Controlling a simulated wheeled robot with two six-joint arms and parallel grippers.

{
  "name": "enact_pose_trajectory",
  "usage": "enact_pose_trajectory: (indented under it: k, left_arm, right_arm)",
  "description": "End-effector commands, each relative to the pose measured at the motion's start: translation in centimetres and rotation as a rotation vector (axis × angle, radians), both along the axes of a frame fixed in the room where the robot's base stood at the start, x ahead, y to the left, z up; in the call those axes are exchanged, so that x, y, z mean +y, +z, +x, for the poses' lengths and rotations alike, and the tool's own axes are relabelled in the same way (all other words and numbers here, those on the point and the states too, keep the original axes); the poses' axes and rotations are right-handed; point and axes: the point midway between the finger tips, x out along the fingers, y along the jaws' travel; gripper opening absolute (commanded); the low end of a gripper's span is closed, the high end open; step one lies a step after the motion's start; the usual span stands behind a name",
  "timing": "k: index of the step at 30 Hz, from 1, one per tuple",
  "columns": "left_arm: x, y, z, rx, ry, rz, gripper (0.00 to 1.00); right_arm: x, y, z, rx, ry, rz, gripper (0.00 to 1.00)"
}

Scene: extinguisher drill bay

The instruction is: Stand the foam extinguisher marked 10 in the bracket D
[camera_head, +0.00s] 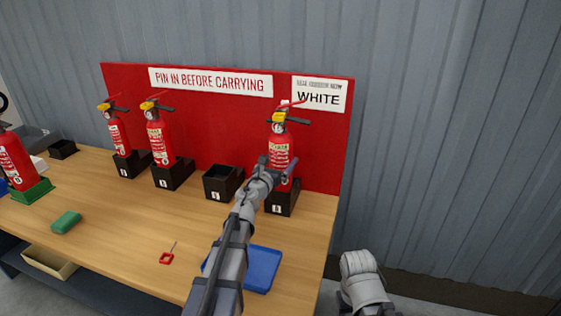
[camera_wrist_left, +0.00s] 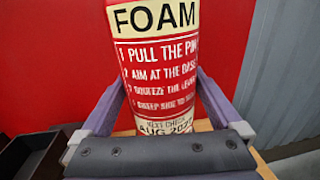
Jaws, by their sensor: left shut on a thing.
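A red foam extinguisher (camera_head: 279,150) with a yellow tag and dark lever stands upright at the rightmost black bracket (camera_head: 282,203). Its FOAM label (camera_wrist_left: 158,60) fills the left wrist view. The mark 10 does not show, and the bracket's letter is too small to read. My left gripper (camera_head: 276,172) is shut around the extinguisher's body, one purple-grey finger on each side in the left wrist view (camera_wrist_left: 160,105). The gripper and arm hide part of its lower body, so how it is seated is hard to tell. My right gripper is out of view.
Two more extinguishers (camera_head: 117,133) (camera_head: 159,140) stand in black brackets to the left; another (camera_head: 14,160) stands on a green base. An empty black bracket (camera_head: 222,186) lies between. A blue tray (camera_head: 263,268), red pin (camera_head: 167,258) and green block (camera_head: 66,222) lie in front.

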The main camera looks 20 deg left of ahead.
Motion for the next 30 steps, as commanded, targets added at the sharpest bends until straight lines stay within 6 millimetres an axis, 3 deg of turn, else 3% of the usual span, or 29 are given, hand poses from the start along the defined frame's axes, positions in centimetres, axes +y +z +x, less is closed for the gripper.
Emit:
enact_pose_trajectory:
  k: [28, 29, 30]
  left_arm:
    - [0.00, -0.93, 0.00, -0.001, 0.000, -0.003, 0.00]
    - [0.00, -0.93, 0.00, -0.001, 0.000, -0.003, 1.00]
    - [-0.01, -0.93, 0.00, -0.001, 0.000, -0.003, 1.00]
  right_arm:
    - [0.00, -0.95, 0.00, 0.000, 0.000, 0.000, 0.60]
    - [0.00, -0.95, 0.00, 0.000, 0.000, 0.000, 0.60]
    - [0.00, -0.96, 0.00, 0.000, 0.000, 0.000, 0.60]
